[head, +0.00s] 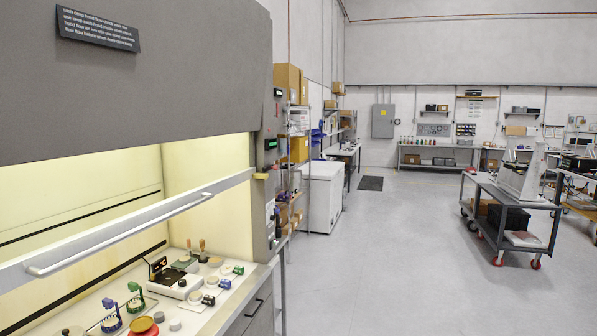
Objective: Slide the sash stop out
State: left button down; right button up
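A fume hood stands at the left with its sash (125,224) partly raised. A long pale handle (120,236) runs along the sash's lower edge. A small yellow piece (261,176) sits on the hood's right post, at the right end of the sash; it looks like the sash stop. It is too small to tell how far it sits in. Neither of my grippers is in view.
Inside the hood, the worktop holds a balance-like device (174,277), green and blue clamps and small jars. A black label (97,29) is on the hood's upper panel. A white chest (322,197) and shelves stand beyond. The floor (400,260) to the right is clear up to a grey cart (512,190).

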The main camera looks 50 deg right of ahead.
aim_at(267, 167)
jog(key=z, duration=1.55)
jog(key=i+l, duration=0.25)
jog(key=i, duration=0.2)
jog(key=i+l, duration=0.3)
jog(key=i, duration=0.2)
jog(key=i+l, duration=0.25)
jog(key=i, duration=0.2)
jog(key=i+l, duration=0.25)
jog(key=i, duration=0.2)
jog(key=i+l, duration=0.25)
jog(key=i, duration=0.25)
jog(key=i+l, duration=0.3)
jog(key=i, duration=0.15)
jog(key=i+l, duration=0.25)
jog(key=i, duration=0.2)
